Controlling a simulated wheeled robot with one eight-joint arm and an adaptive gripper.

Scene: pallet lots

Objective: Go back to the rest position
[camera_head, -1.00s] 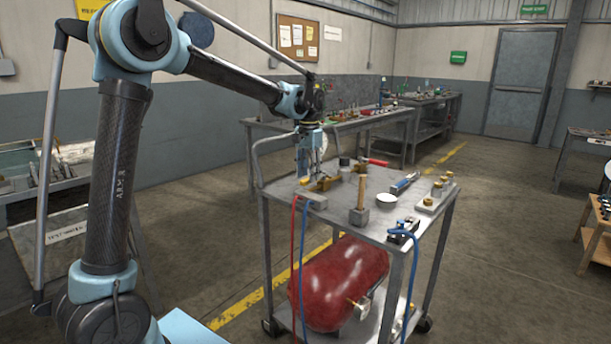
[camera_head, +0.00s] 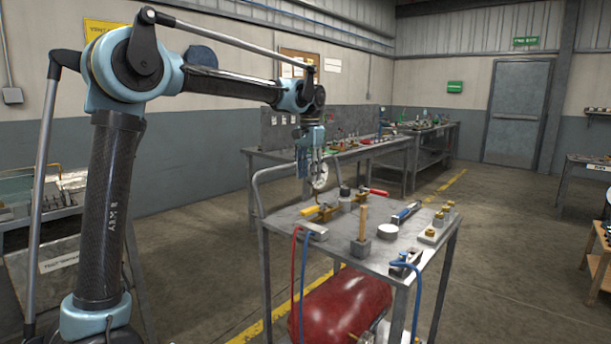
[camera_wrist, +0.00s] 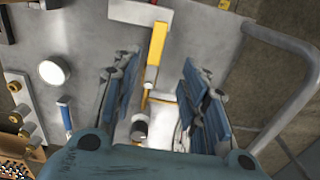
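My gripper (camera_head: 312,180) hangs pointing down above the far left part of the cart top (camera_head: 285,218). In the wrist view its two blue-grey finger sets stand apart with a gap between them (camera_wrist: 160,95), and nothing is clamped there. A yellow-handled tool (camera_wrist: 156,45) shows below the gap, lying on the cart; it also shows in the head view (camera_head: 312,210). A pale round shape shows at the fingertips in the head view; I cannot tell what it is. My arm reaches out from the left, its forearm high.
On the cart stand a wooden-handled mallet (camera_head: 362,226), a white round piece (camera_head: 387,231), a blue-handled tool (camera_head: 407,212) and a block with brass knobs (camera_head: 437,225). A red tank (camera_head: 340,305) sits below. A curved cart handle (camera_wrist: 290,80) is near my gripper. Workbenches line the back wall.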

